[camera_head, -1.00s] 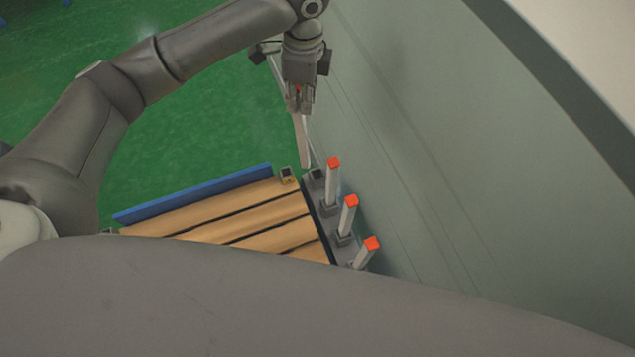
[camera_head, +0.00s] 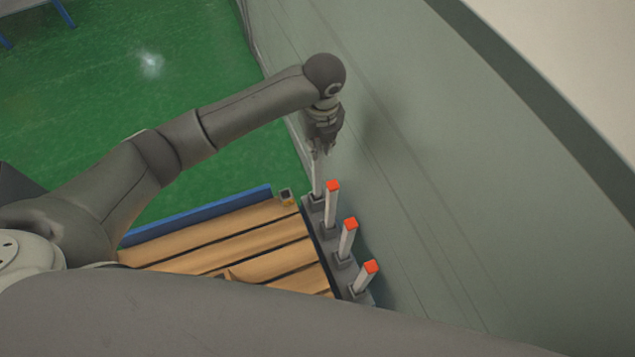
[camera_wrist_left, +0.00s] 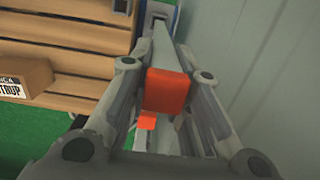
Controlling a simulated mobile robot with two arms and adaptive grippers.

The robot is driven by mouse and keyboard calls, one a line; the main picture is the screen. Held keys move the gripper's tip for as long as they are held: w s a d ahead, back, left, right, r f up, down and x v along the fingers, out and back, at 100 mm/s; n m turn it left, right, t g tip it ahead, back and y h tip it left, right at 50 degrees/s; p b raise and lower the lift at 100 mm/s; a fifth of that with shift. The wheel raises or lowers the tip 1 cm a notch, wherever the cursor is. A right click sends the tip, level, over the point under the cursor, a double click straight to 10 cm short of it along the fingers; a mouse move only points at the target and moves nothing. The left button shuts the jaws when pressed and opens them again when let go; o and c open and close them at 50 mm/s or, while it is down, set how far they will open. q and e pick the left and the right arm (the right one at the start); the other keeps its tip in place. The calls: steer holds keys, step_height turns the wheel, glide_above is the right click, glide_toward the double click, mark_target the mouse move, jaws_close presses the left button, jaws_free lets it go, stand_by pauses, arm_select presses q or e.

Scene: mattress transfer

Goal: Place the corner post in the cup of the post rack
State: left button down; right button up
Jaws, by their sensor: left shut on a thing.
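The corner post (camera_head: 318,178) is a slim grey bar. My left gripper (camera_head: 320,149) is shut on its upper part, and the post hangs nearly upright. Its lower end meets the far cup (camera_head: 317,202) of the dark post rack (camera_head: 330,238); I cannot tell how deep it sits. In the left wrist view, the post's orange cap (camera_wrist_left: 168,92) shows between the gripper fingers, and the grey bar runs away toward the cup at the top. My right gripper is not in view.
Three orange-capped posts (camera_head: 332,200), (camera_head: 349,238), (camera_head: 366,278) stand in the rack, the first close beside the held post. A slatted wooden deck (camera_head: 225,250) with a blue edge (camera_head: 200,213) lies left. A grey wall (camera_head: 430,150) rises right. A labelled cardboard box (camera_wrist_left: 35,75) shows in the wrist view.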

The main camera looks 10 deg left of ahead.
mark_target(318, 161)
arm_select(q)
step_height(318, 161, down, 8)
steer(key=shift+r, duration=0.2)
steer(key=shift+f, duration=0.1)
steer(key=c, duration=1.3)
jaws_free()
steer(key=shift+c, duration=0.2)
step_height(318, 161, up, 12)
steer(key=s, duration=0.1)
steer(key=shift+d, duration=0.3)
steer(key=shift+s, duration=0.1)
